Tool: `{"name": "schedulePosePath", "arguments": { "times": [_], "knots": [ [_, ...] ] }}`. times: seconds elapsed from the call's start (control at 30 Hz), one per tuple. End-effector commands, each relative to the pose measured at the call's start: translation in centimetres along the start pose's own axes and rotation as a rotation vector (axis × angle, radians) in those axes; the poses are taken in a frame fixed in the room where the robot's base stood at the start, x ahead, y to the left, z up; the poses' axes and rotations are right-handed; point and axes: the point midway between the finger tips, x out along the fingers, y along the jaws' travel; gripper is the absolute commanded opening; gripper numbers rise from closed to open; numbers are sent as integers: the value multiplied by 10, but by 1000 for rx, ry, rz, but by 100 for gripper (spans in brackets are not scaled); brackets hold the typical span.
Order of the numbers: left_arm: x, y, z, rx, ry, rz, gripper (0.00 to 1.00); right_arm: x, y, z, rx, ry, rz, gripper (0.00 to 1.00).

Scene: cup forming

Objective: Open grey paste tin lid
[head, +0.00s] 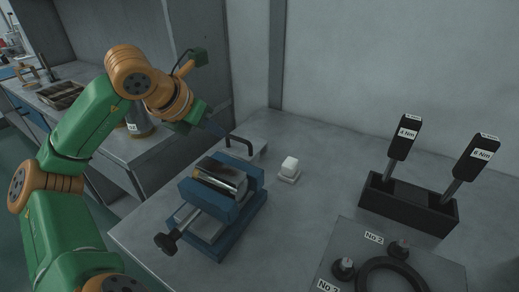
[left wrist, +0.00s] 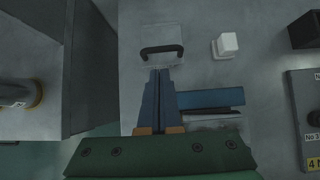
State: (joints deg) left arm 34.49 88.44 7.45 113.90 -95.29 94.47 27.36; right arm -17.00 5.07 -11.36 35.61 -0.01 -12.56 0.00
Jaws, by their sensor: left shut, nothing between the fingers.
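A low grey tin (head: 257,143) with a black bar handle (head: 240,139) on its lid stands on the bench behind the blue vise. Its flat top faces up, and I see no gap under the lid. In the left wrist view the grey lid (left wrist: 160,31) and the black handle (left wrist: 162,48) lie just beyond my fingertips. My left gripper (head: 219,130) is shut and empty, its tips close to the handle at its left; it also shows in the left wrist view (left wrist: 159,73). I cannot tell whether the tips touch the handle. My right gripper is out of view.
A blue vise (head: 235,210) holding a metal cylinder (head: 222,174) stands in front of the tin. A white block (head: 290,165) stands to its right. Farther right are a black holder (head: 407,207) with two torque tools and a grey box (head: 385,262). Bench between is clear.

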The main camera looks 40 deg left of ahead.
Motion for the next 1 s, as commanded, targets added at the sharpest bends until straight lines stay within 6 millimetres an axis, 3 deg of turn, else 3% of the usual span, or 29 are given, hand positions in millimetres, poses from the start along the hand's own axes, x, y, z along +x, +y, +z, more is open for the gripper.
{"name": "schedulePosePath", "arguments": {
  "times": [0.5, 0.7, 1.0],
  "knots": [
    [86, -1, 2, -2, 2, -7, 0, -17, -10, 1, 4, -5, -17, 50],
    [96, -1, 1, 0, 2, -4, 0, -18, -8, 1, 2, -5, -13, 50],
    [95, -1, 2, 0, 3, -4, 0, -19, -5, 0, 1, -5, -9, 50]
  ]
}}
